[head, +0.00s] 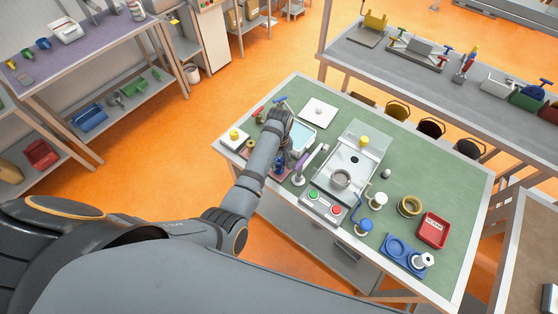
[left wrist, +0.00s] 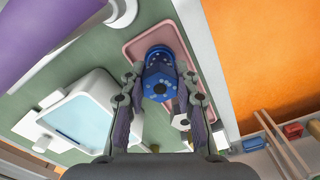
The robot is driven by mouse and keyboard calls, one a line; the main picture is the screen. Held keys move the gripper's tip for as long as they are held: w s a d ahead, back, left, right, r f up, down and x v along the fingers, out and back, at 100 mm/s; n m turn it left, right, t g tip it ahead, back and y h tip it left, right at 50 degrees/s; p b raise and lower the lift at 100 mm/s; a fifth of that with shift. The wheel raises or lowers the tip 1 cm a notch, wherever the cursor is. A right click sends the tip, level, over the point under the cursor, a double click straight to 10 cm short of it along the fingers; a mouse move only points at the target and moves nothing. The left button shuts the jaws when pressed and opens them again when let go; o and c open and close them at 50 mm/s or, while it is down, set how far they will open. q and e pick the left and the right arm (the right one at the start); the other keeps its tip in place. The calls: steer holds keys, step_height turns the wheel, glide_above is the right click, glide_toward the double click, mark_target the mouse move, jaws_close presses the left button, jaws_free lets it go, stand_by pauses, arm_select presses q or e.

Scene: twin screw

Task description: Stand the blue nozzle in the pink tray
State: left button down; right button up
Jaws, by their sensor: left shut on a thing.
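The blue nozzle (left wrist: 158,75) is between the two fingers of my left gripper (left wrist: 160,95) in the left wrist view, with its dark round hole facing the camera. My left gripper is shut on it. The pink tray (left wrist: 136,48) lies under the nozzle, its rim showing at the upper left. I cannot tell whether the nozzle touches the tray floor. In the head view the nozzle (head: 279,162) shows small below my left gripper (head: 287,150), and my arm hides much of the pink tray (head: 262,168). My right gripper is not in view.
A white tub of pale blue liquid (left wrist: 82,120) stands close beside the pink tray. A red box (head: 433,230) and blue holder (head: 399,249) are further right on the green bench.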

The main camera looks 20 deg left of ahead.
arm_select(q)
steer(key=shift+f, duration=0.1)
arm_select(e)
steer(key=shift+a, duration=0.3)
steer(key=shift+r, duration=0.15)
arm_select(q)
steer(key=shift+c, duration=1.8)
jaws_free()
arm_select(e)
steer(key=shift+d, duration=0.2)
arm_select(q)
steer(key=shift+r, duration=2.35)
steer(key=shift+d+r, duration=0.1)
steer(key=shift+r, duration=1.15)
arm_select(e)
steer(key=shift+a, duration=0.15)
